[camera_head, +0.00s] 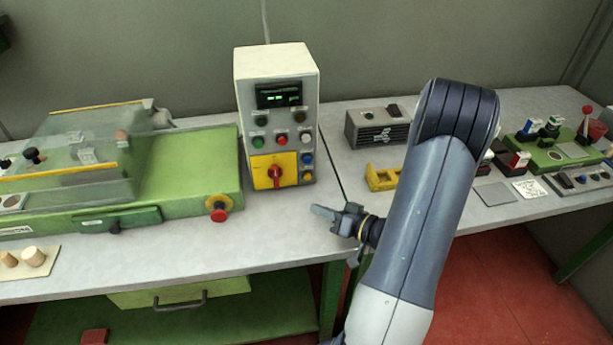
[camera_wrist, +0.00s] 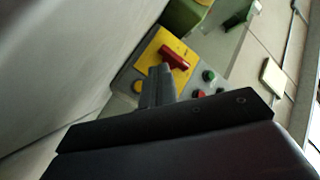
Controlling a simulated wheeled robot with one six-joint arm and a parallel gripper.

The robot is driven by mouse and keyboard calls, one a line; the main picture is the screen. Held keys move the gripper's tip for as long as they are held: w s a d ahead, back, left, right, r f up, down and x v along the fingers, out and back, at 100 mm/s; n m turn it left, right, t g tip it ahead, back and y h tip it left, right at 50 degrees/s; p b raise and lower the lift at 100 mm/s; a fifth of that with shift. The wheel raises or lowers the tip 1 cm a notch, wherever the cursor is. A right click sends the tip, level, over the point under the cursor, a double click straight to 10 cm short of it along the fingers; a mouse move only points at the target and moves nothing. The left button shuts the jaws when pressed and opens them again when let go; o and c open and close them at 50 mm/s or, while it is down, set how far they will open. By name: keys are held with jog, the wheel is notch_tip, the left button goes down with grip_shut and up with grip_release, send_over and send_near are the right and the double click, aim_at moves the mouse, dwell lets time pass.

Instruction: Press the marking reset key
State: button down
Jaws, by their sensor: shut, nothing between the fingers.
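A pale control box (camera_head: 276,110) stands on the bench in the head view, with a lit green display and several push buttons. On its front are a green button (camera_head: 257,141), a red button (camera_head: 282,140) and a white button (camera_head: 305,138). No label is readable, so I cannot tell which one is the marking reset key. My gripper (camera_head: 316,210) is shut and empty, in front of and right of the box, apart from it. The wrist view shows its fingers (camera_wrist: 166,68) overlapping the panel.
A green machine with a clear cover (camera_head: 85,150) and a red emergency knob (camera_head: 219,214) fills the left bench. A grey vented unit (camera_head: 376,128) and a yellow holder (camera_head: 382,177) stand on the right bench. Bare bench lies in front of the box.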

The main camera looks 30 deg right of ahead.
aim_at(308, 177)
jog(key=w, duration=0.2)
jog(key=w+d+p, duration=0.1)
jog(key=w, duration=0.3)
jog(key=shift+w+d+f, duration=0.15)
jog(key=shift+w+d, duration=0.15)
jog(key=shift+d, duration=0.1)
jog(key=shift+w+d, duration=0.2)
jog(key=shift+w, duration=0.35)
jog(key=shift+w+d+b, duration=0.1)
jog(key=shift+w+b, duration=0.25)
jog(key=shift+b, duration=0.5)
dwell(0.7)
dwell(0.3)
jog(key=shift+w+d+b, duration=0.1)
jog(key=shift+w+b, duration=0.35)
jog(key=shift+b, duration=0.1)
dwell(0.5)
jog(key=shift+s, duration=0.1)
jog(key=shift+s+b, duration=0.35)
jog(key=shift+b, duration=0.25)
jog(key=shift+s+a, duration=0.2)
jog(key=shift+s, duration=0.15)
